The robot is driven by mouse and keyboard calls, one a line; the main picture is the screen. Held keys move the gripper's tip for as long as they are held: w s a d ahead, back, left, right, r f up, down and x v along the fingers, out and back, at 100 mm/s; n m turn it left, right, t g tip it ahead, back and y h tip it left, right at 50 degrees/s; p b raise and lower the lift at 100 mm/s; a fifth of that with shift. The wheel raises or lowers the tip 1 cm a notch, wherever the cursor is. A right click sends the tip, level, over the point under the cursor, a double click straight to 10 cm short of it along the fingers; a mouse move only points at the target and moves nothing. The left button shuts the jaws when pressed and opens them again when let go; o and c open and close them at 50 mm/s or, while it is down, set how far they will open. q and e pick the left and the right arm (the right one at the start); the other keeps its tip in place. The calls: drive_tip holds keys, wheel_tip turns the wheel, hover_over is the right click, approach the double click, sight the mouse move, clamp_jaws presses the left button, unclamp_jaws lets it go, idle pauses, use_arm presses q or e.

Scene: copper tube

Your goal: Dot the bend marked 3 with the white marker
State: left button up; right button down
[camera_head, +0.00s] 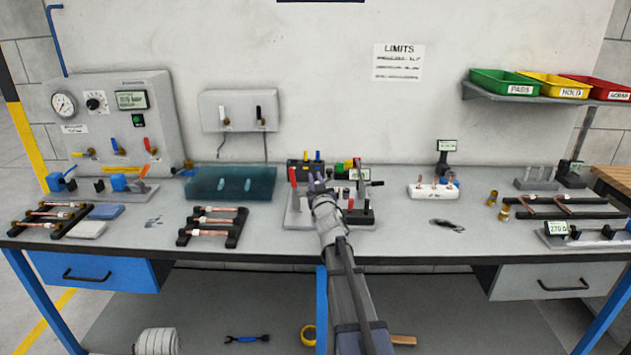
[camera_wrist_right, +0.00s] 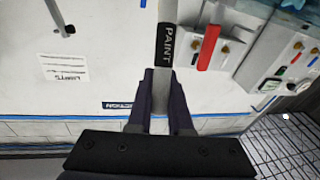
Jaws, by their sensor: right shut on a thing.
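My right gripper (camera_head: 317,184) is over the bending fixture (camera_head: 298,218) at the middle of the bench. In the right wrist view its fingers (camera_wrist_right: 160,92) are shut on a marker (camera_wrist_right: 165,44) with a pale body and a black band reading PAINT. The marker points away from the wrist; its tip is out of frame. In the head view the marker cannot be told apart from the gripper. Copper tubes lie on the left rack (camera_head: 82,218), middle rack (camera_head: 239,224) and right rack (camera_head: 523,208). No bend marked 3 can be made out. My left gripper is not in view.
The fixture's red handle (camera_head: 293,175) stands close left of the gripper. A teal tray (camera_head: 205,191) lies left, and a white block (camera_head: 420,193) with small upright pieces lies right. Brass fittings (camera_head: 492,198) stand near the right rack. The bench front is mostly clear.

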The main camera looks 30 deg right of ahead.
drive_tip(key=shift+w+f+b, duration=0.15)
drive_tip(key=shift+f+b, duration=0.15)
idle(0.9)
idle(0.4)
drive_tip(key=shift+s+a+r+p, duration=0.25)
drive_tip(key=shift+s+r+p, duration=0.2)
drive_tip(key=shift+r+p, duration=0.45)
drive_tip(key=shift+s+a+r+p, duration=0.25)
drive_tip(key=shift+s+r+p, duration=0.15)
drive_tip(key=shift+r+p, duration=0.45)
drive_tip(key=shift+s+a+r+p, duration=0.25)
drive_tip(key=shift+s+r+p, duration=0.2)
drive_tip(key=shift+r+p, duration=0.45)
drive_tip(key=shift+r+p, duration=0.7)
drive_tip(key=shift+f, duration=0.1)
